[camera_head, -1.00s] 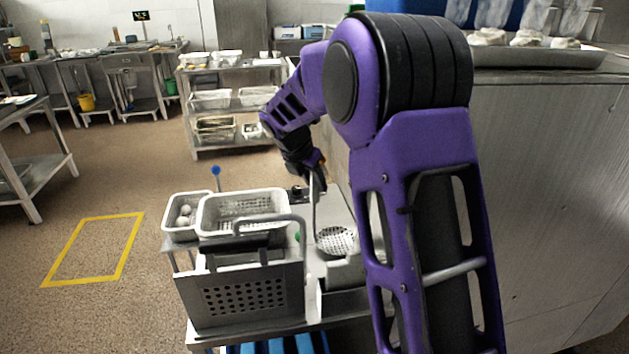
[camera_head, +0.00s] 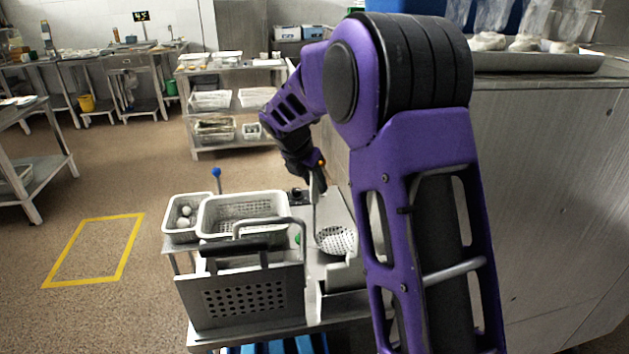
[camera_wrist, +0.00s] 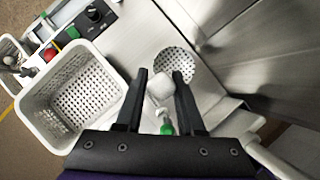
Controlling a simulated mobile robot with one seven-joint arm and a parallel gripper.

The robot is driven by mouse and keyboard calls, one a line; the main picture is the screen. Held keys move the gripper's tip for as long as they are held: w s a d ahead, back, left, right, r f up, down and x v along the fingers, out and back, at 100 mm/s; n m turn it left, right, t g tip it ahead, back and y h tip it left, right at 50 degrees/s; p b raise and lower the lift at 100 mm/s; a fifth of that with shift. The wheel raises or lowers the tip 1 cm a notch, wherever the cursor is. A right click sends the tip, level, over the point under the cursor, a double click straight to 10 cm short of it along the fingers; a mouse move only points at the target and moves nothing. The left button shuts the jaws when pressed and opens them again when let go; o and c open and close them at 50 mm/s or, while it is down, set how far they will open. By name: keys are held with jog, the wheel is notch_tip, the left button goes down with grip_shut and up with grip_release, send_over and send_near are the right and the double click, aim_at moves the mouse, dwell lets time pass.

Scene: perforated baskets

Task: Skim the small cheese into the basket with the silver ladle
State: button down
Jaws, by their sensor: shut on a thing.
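The silver ladle shows its perforated bowl (camera_head: 336,240) low over the steel trough, right of the baskets, with its handle rising nearly upright. My gripper (camera_head: 317,172) is shut on the upper handle. In the wrist view, a pale piece, apparently the handle, sits between the fingers (camera_wrist: 162,84), and the bowl (camera_wrist: 175,64) shows beyond them. The white perforated basket (camera_head: 203,224) stands left of the ladle and shows large in the wrist view (camera_wrist: 37,131). I cannot pick out the small cheese for certain; the bowl's contents are unclear.
A smaller white basket (camera_head: 169,212) with pale balls stands at the left. A grey perforated box with a black-gripped handle (camera_head: 240,292) is in front. A steel counter wall (camera_head: 545,190) stands close on the right. A blue-knobbed stick (camera_head: 217,173) rises behind the baskets.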

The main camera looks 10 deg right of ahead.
jog(key=shift+r+p, duration=0.8)
jog(key=shift+r, duration=0.1)
